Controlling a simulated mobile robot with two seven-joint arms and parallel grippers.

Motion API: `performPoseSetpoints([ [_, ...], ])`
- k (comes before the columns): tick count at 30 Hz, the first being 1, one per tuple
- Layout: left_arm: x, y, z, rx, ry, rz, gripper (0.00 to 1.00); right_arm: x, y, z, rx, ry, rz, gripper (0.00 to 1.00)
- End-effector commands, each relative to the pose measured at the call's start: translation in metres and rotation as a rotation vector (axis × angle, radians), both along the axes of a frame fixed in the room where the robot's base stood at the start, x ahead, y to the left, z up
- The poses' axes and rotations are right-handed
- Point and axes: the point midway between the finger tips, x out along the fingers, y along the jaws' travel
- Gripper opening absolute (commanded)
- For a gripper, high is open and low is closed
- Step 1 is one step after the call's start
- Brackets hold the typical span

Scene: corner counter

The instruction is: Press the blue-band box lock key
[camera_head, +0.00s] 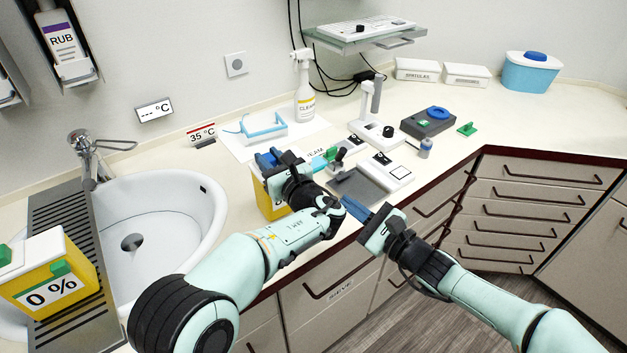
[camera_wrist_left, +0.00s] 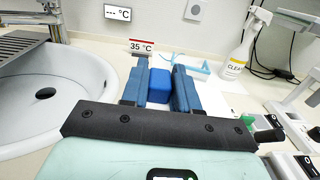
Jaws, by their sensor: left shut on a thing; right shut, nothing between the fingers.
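A yellow and white box (camera_head: 271,207) stands on the counter right of the sink, mostly hidden behind my left gripper and arm. My left gripper (camera_head: 268,158) is at the top of this box, its blue fingers pointing away from me. In the left wrist view the left gripper (camera_wrist_left: 159,88) is shut on a small bright blue block (camera_wrist_left: 159,85), which looks like the lock key. Whether the key is pressed down cannot be told. My right gripper (camera_head: 354,207) is shut and empty, in front of the counter edge near a grey tray.
Another yellow box (camera_head: 52,281) marked 0 %, with green parts, stands on the drainer left of the sink (camera_head: 205,190). The grey tray (camera_head: 358,187), white devices and a spray bottle (camera_head: 304,92) stand to the right.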

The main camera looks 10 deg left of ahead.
Motion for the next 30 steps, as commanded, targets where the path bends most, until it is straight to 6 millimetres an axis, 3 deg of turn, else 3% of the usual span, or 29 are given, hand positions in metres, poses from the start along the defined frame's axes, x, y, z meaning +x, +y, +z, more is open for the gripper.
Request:
performPoseSetpoints([
  [3,0.0,0.0,0.0,-0.001,0.001,0.0,0.0,-0.014,-0.007,-0.006,0.169,0.254,-0.06,0.0],
  [9,0.0,0.0,0.0,-0.001,0.001,0.0,0.0,-0.025,-0.014,-0.015,0.319,0.466,-0.118,0.0],
  [22,0.0,0.0,0.0,-0.001,0.001,0.0,0.0,-0.023,-0.012,-0.016,0.333,0.483,-0.122,0.0],
  [30,0.0,0.0,0.0,-0.001,0.001,0.0,0.0,0.005,0.02,-0.016,0.333,0.483,-0.119,0.0],
])
